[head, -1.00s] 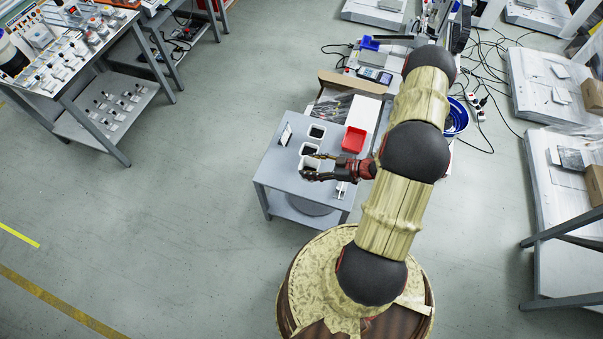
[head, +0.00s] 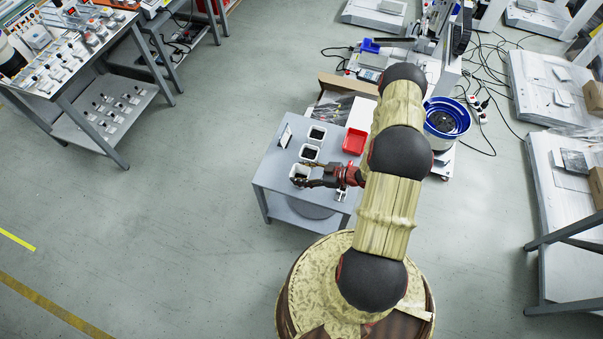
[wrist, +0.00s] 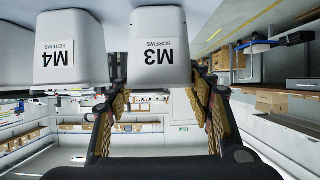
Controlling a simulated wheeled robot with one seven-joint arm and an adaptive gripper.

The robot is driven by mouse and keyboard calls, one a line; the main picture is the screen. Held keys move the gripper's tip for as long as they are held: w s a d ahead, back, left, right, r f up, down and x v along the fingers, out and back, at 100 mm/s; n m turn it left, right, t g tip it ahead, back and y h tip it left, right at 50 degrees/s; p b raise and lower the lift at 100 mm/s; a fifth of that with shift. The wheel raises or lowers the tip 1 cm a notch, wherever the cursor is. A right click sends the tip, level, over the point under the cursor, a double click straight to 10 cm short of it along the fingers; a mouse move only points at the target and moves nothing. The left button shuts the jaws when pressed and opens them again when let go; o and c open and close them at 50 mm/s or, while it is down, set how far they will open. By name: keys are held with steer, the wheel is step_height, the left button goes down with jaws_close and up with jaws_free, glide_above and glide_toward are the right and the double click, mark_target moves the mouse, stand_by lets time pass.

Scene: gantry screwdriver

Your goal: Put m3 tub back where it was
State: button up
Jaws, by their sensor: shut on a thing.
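The M3 tub (wrist: 160,50) is a white tub labelled "M3 SCREWS". It sits between the two fingers of my gripper (wrist: 157,74), which is shut on it. I cannot tell whether the tub's base touches the table. The M4 tub (wrist: 68,52) stands beside it, also in the head view (head: 309,152).
Another white tub (head: 317,134) stands at the far end of the row. A blue-rimmed bowl (head: 447,118) is behind my arm. The floor left of the table is clear.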

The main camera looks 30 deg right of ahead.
steer(key=shift+f, duration=0.1)
steer(key=o, duration=1.2)
steer(key=shift+o, duration=0.4)
